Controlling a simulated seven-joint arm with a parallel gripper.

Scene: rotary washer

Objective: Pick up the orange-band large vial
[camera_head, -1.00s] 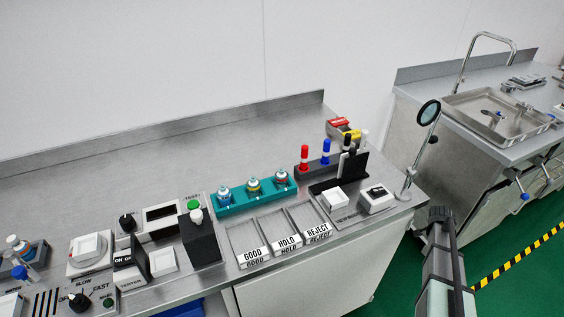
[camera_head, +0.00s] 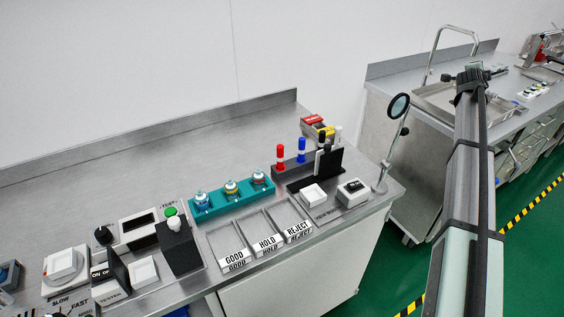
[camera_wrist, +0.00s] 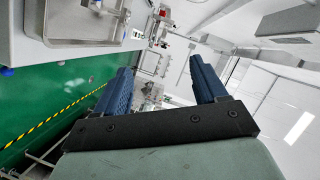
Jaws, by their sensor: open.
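Three capped vials stand in a teal rack (camera_head: 222,204) on the steel bench: a left vial (camera_head: 201,199), a middle vial (camera_head: 231,187) and a right vial (camera_head: 258,178). Their coloured bands are too small to tell surely which is orange; the middle one looks yellowish and the right one reddish. My gripper (camera_wrist: 161,70) is open and empty in the wrist view, its two blue fingers apart. In the head view my arm reaches up at the right, its end near the sink bench, far right of the rack. No rack vial shows in the wrist view.
Trays marked GOOD (camera_head: 233,259), HOLD (camera_head: 267,243) and REJECT (camera_head: 298,231) lie in front of the rack. A black tester block (camera_head: 179,248) stands left of it. A magnifier (camera_head: 399,106) rises at the bench's right end. The bench behind the rack is clear.

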